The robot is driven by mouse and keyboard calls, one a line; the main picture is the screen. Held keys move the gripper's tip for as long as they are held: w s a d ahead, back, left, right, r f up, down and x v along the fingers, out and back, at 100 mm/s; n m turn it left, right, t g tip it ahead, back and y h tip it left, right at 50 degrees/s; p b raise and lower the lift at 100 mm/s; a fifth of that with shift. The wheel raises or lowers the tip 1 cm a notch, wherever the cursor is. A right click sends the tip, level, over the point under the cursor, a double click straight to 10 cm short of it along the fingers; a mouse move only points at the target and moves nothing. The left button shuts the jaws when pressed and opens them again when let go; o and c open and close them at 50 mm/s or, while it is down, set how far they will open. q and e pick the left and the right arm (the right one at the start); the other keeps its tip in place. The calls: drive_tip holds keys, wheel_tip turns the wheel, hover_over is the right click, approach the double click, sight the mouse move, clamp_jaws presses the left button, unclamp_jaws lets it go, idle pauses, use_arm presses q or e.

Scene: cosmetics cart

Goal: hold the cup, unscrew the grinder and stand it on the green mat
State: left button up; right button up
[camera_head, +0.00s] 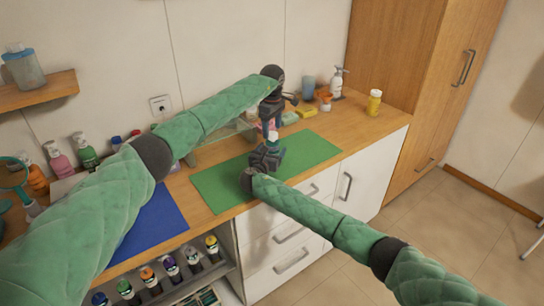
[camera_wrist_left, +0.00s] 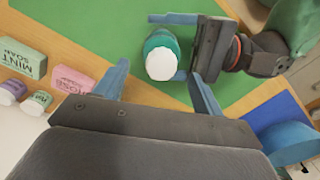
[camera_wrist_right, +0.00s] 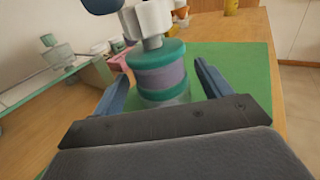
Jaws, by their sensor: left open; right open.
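The cup (camera_wrist_right: 163,82), with teal bands around a purple middle and a clear lower part, stands upright on the green mat (camera_head: 215,190). The grinder's white top (camera_wrist_left: 161,65) sits above it on a short grey stem in the right wrist view. My right gripper (camera_wrist_right: 161,65) is open, with its blue fingers on either side of the cup. My left gripper (camera_head: 271,125) is open and points down from above, with its fingers on either side of the white top in the left wrist view. The arms hide much of both in the head view.
A blue mat (camera_head: 155,220) lies left of the green mat. A mint soap box (camera_wrist_left: 22,55) and a rose soap box (camera_wrist_left: 72,78) lie behind. A glass shelf, pump bottles and a yellow jar (camera_head: 374,102) stand along the counter. The green mat's right side is clear.

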sight(273, 144)
use_arm(q)
drive_tip(key=shift+s+d+r, duration=0.15)
drive_tip(key=shift+d+r, duration=0.05)
use_arm(e)
drive_tip(key=shift+w+d+r, duration=0.15)
drive_tip(key=shift+w+d, duration=0.1)
drive_tip(key=shift+d, duration=0.05)
use_arm(q)
drive_tip(key=shift+f, duration=0.1)
use_arm(e)
drive_tip(key=shift+c, duration=0.3)
use_arm(q)
drive_tip(key=shift+a, duration=0.1)
use_arm(e)
drive_tip(key=shift+a, duration=0.1)
drive_tip(key=c, duration=0.4)
clamp_jaws()
use_arm(q)
drive_tip(key=shift+f, duration=0.1)
drive_tip(key=shift+f, duration=3.9)
